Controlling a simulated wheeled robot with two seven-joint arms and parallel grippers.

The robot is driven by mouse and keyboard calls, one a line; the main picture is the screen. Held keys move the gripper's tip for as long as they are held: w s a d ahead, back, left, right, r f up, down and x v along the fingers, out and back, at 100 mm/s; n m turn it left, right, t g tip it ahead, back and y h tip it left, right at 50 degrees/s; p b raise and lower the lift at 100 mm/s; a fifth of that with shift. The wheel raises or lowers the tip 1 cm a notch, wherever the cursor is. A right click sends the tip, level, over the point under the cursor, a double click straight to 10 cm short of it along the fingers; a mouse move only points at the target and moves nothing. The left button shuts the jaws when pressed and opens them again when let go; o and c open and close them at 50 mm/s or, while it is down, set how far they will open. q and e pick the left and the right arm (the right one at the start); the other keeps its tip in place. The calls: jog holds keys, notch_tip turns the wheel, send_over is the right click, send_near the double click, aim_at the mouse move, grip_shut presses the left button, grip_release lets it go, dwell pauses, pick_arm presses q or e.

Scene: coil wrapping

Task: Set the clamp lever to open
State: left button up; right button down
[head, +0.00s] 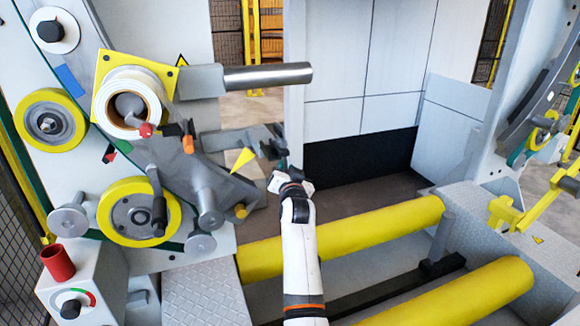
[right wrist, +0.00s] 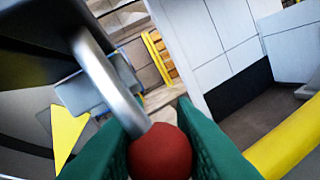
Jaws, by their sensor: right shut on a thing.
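The clamp lever shows in the right wrist view as a bare metal rod (right wrist: 110,82) with a red ball knob (right wrist: 160,155) at its near end. The rod slants up and left from the knob towards a dark block. My right gripper (right wrist: 158,142) is shut on the red knob, with a green finger on each side. In the head view my right gripper (head: 277,180) is at the dark clamp mechanism (head: 255,140), beside a yellow triangle (head: 243,158). There the gripper hides the knob. My left gripper is not in view.
A white roll (head: 128,100) sits on the machine's left face, with yellow wheels (head: 50,122) around it. Yellow rollers (head: 340,238) lie low in front. A control box (head: 85,285) stands at lower left. The bay before the white panels (head: 385,75) is clear.

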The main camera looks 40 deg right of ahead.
jog(key=shift+a, duration=0.1)
dwell(0.4)
jog(key=c, duration=1.2)
grip_release()
jog(key=shift+c, duration=0.2)
